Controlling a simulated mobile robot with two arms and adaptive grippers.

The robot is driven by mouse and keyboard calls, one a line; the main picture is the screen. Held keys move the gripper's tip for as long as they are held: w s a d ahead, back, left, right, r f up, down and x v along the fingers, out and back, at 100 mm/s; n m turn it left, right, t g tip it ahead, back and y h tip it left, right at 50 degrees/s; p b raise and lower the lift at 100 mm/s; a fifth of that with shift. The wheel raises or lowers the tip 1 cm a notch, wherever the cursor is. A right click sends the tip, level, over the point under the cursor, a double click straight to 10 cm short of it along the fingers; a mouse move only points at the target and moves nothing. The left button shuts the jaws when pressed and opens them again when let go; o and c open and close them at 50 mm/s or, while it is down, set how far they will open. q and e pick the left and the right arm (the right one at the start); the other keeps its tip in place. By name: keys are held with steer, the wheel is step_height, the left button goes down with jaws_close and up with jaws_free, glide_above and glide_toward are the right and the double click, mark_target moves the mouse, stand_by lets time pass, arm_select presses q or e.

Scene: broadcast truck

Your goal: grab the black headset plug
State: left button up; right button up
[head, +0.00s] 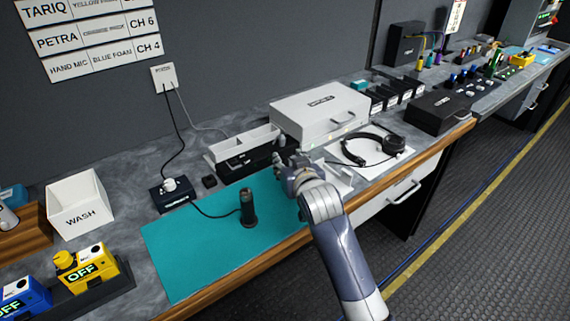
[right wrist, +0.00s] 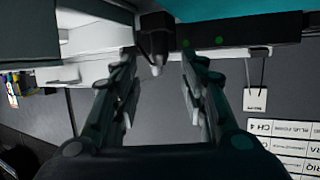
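In the right wrist view a small black plug-like piece (right wrist: 157,38) with a pale tip sits at the top, between and just beyond the fingertips of my right gripper (right wrist: 158,62). The fingers are apart, and I see no contact with it. In the head view my right gripper (head: 284,161) is over the back edge of the counter's work area, beside the black slotted unit; it hides the plug there. The black headset (head: 375,151) lies on a white sheet to the right. My left gripper is not in view.
A black microphone (head: 248,208) stands on the teal mat (head: 200,250), cabled to a black box (head: 172,194). A grey case (head: 318,108) stands close behind my right gripper. A white WASH bin (head: 80,205) and yellow OFF pack (head: 84,268) are at left.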

mark_target(286, 158)
steer(key=x, duration=0.4)
steer(key=shift+f, duration=0.1)
steer(key=shift+w+a+f, duration=0.15)
steer(key=shift+w, duration=0.15)
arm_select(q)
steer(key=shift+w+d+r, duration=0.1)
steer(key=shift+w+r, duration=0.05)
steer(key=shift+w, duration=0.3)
arm_select(e)
jaws_close()
